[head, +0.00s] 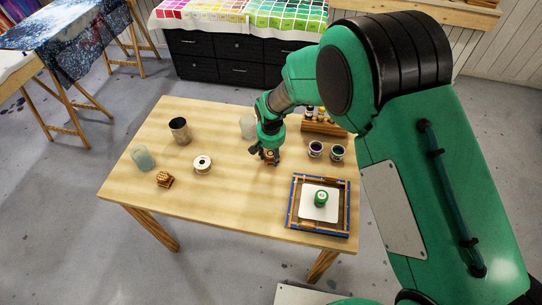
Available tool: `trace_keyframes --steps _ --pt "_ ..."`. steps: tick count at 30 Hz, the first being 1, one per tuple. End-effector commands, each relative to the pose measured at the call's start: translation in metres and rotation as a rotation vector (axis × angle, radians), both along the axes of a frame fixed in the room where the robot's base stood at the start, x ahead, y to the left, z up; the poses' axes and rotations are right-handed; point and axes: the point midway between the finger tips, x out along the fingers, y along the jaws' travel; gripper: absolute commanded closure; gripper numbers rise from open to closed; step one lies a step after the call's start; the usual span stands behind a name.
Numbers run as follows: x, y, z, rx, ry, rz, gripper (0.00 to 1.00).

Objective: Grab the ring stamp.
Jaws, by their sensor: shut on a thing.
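My gripper (265,155) is over the back middle of the wooden table, pointing down. It is shut on a small brown wooden piece (270,156), which looks like a stamp. The fingers hide much of the piece, so its ring pattern does not show. I cannot tell whether it touches the table top. Another small brown block (164,179), with a carved or ridged look, sits at the table's front left, well apart from my gripper.
The table (230,210) is clear at the front middle. A white spool (202,164), a dark metal cup (180,131) and a glass (143,158) stand left. A clear cup (248,127), a bottle rack (322,125), two jars (316,149) and a frame (346,222) surround my gripper.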

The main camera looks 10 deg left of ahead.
Motion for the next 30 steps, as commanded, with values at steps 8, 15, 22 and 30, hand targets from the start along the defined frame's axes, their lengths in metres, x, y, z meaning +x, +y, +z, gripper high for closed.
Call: trace_keyframes --steps 8,15,22,30 --pt "0.001 0.001 0.033 0.002 -0.003 0.0 0.85" --pt "-0.035 -0.019 0.037 0.0 0.0 0.0 0.86" --pt "-0.076 -0.042 0.041 0.0 -0.001 0.001 0.86" --pt "-0.117 -0.065 0.045 0.0 -0.001 0.0 0.86"
